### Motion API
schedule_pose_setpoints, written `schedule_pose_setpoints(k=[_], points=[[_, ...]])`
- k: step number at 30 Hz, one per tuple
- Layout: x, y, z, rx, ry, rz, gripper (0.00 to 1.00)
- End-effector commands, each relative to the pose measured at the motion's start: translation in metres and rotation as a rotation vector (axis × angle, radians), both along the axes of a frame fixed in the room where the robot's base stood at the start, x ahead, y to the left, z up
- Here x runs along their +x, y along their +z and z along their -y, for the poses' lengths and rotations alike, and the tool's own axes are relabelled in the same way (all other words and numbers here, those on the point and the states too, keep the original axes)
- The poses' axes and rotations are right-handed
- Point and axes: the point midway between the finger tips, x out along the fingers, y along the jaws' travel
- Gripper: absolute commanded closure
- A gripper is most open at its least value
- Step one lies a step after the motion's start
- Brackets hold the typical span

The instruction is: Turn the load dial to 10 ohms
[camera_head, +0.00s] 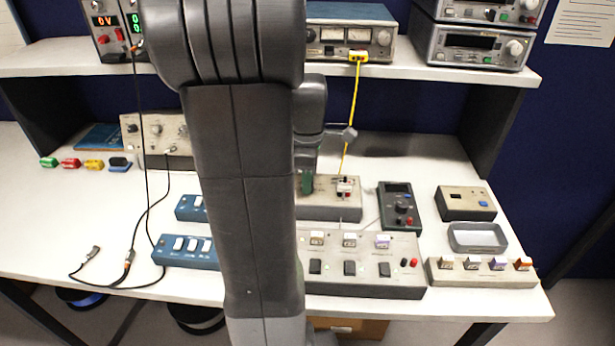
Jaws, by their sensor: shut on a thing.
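My gripper (305,178) is low over the grey-beige box (335,212) on the bench, right of my large dark arm. The arm hides much of the gripper and the left part of the box. A small green part shows at the fingertips. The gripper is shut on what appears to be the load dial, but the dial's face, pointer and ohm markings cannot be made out. Red and white connectors (345,188) stand on the box's right part, by the yellow lead (352,120).
A dark multimeter (400,206) stands right of the box. A switch panel (375,262) lies in front. Right are a grey tray (478,238) and a connector strip (482,272). Blue switch boxes (188,252) and black cables (130,262) lie left. A shelf (440,68) with instruments runs overhead.

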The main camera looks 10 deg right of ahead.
Motion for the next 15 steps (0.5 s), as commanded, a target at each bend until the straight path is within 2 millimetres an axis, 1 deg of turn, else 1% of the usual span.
schedule_pose_setpoints(k=[8, 15], points=[[0.0, 0.0015, 0.0, 0.0, -0.138, -0.001, 0.97], [0.0004, 0.0021, 0.0001, 0.0, -0.352, 0.001, 0.97]])
